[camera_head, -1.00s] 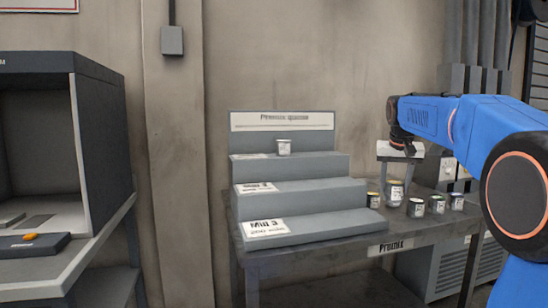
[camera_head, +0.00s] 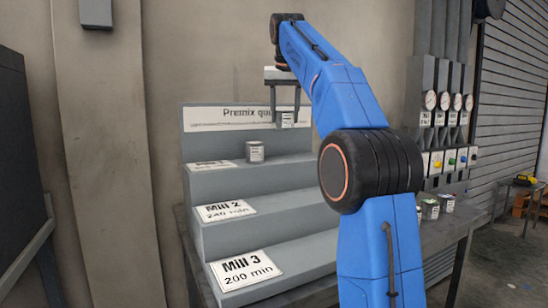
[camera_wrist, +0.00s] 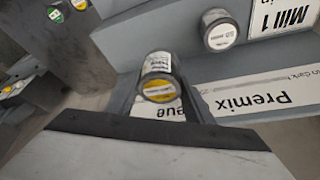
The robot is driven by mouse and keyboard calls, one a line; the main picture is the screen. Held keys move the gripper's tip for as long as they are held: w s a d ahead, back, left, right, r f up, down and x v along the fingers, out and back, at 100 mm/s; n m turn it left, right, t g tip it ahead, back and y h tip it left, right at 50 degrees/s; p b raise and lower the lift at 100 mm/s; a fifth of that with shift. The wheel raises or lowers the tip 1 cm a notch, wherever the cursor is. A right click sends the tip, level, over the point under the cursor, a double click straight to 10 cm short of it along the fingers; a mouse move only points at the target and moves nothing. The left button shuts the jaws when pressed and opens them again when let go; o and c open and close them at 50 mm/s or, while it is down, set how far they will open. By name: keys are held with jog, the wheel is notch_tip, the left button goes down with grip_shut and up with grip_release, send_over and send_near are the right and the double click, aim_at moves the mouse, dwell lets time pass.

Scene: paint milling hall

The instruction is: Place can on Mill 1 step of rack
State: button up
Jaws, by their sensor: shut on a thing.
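My gripper (camera_head: 284,108) is shut on a small grey can (camera_head: 286,119) with a pale label. It holds the can above the upper right of the stepped grey rack (camera_head: 262,178), in front of the sign board. In the wrist view the held can (camera_wrist: 158,66) shows a yellow round label on its lid. The Mill 1 step is the top one; its label (camera_head: 212,165) is at the left, and it also shows in the wrist view (camera_wrist: 284,19). Another can (camera_head: 254,151) stands on that step, left of the held can. My arm hides the rack's right end.
The Mill 2 label (camera_head: 226,211) and Mill 3 label (camera_head: 245,269) mark the lower steps, which look bare where visible. More cans (camera_head: 430,209) stand on the table right of my arm. The sign board (camera_head: 225,117) rises behind the top step.

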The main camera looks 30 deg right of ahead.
aim_at(284, 118)
jog(key=shift+w+a+r, duration=0.1)
jog(key=shift+w+r, duration=0.1)
jog(key=shift+w+f, duration=0.1)
jog(key=shift+f, duration=4.8)
jog(key=shift+f, duration=0.1)
jog(key=o, duration=1.3)
jog(key=v, duration=1.2)
